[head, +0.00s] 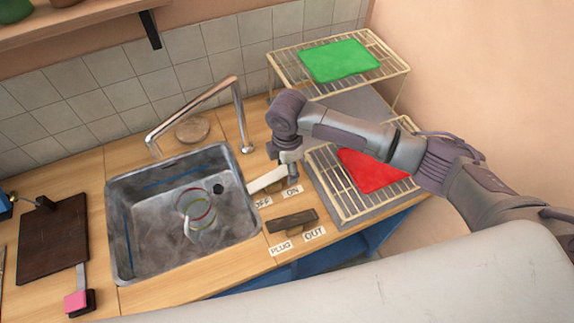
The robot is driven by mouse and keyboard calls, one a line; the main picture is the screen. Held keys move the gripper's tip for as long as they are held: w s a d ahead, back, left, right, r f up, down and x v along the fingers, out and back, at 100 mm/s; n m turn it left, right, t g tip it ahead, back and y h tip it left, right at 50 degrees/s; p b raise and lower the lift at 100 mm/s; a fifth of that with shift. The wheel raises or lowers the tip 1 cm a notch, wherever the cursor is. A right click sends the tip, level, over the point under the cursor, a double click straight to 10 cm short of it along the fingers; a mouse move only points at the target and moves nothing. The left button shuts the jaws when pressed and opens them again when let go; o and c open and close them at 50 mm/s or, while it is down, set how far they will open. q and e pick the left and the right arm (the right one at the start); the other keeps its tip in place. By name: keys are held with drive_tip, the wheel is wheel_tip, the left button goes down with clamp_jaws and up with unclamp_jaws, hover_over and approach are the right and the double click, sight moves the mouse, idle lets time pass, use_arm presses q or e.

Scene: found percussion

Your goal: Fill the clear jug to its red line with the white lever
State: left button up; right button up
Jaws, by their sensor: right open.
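The clear jug (184,222) is in the metal sink (150,240), with a red ring, a green ring and a yellowish ring showing on it. Its water level is too small to tell. The white lever (264,181) lies on the counter right of the sink, between the OFF label (263,202) and the ON label (292,192). My right gripper (292,180) is open and points down at the lever's right end, close to the ON label. I cannot tell whether it touches the lever. My left gripper is out of view.
A metal tap (190,103) arches over the sink's back; no stream is visible. A dark lever (292,221) lies by the PLUG and OUT labels. Wire racks hold a green cloth (339,60) and a red cloth (372,172). A dark board (54,240) lies left.

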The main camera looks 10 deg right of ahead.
clamp_jaws()
drive_tip(key=shift+d+f+y+p, duration=0.2)
drive_tip(key=shift+f+y+p, duration=0.2)
drive_tip(key=shift+y, duration=0.4)
drive_tip(key=shift+f+g+y+b, duration=0.3)
drive_tip(key=shift+f+y, duration=0.05)
drive_tip(key=shift+y, duration=0.55)
unclamp_jaws()
drive_tip(key=v, duration=1.2)
